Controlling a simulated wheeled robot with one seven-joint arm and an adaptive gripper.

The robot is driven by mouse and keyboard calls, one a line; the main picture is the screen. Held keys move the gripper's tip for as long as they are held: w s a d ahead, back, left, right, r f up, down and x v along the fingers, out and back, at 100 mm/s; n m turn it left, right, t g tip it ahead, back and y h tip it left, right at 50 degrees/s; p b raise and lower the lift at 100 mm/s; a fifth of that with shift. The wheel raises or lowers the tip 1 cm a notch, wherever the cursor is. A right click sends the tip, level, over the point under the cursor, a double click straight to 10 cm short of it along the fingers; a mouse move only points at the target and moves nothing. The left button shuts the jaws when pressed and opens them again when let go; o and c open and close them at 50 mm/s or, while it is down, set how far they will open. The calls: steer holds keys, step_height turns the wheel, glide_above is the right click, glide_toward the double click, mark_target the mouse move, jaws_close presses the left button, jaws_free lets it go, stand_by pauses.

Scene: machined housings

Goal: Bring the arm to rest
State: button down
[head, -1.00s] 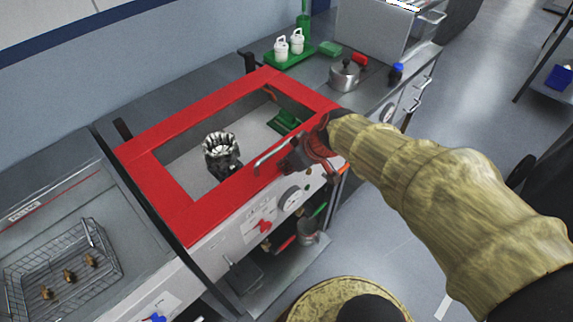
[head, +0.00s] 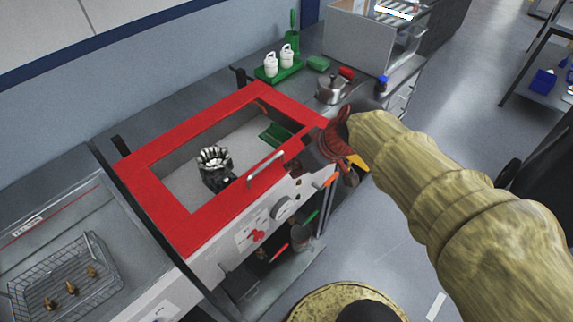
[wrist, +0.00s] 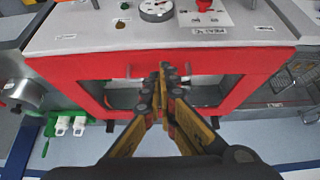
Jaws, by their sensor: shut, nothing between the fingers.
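My arm, in a tan cover (head: 430,180), reaches in from the right of the head view. My gripper (head: 351,180) is beside the front right corner of a red-framed machine, partly hidden behind the wrist. In the wrist view my gripper (wrist: 175,74) has its yellow and dark fingers brought together with nothing between them. The fingertips appear in front of the machine's red frame (wrist: 245,92); I cannot tell how far apart they are.
The red frame (head: 185,232) surrounds an open basin holding a dark fixture with a metal housing (head: 215,160). A silver pot (head: 331,90) and a green tray with white bottles (head: 268,77) stand behind. A wire basket (head: 85,290) is at left.

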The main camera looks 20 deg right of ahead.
steer(key=shift+s+d+r, duration=0.1)
steer(key=shift+s+r, duration=0.1)
steer(key=shift+r, duration=0.1)
steer(key=s+a+r+m+h, duration=0.1)
steer(key=s+r+m, duration=0.1)
steer(key=s, duration=0.3)
steer(key=s+a+r+m+h, duration=0.1)
steer(key=s+a+r+m, duration=0.1)
steer(key=s, duration=0.4)
steer(key=shift+a+r, duration=0.3)
steer(key=shift+r, duration=0.05)
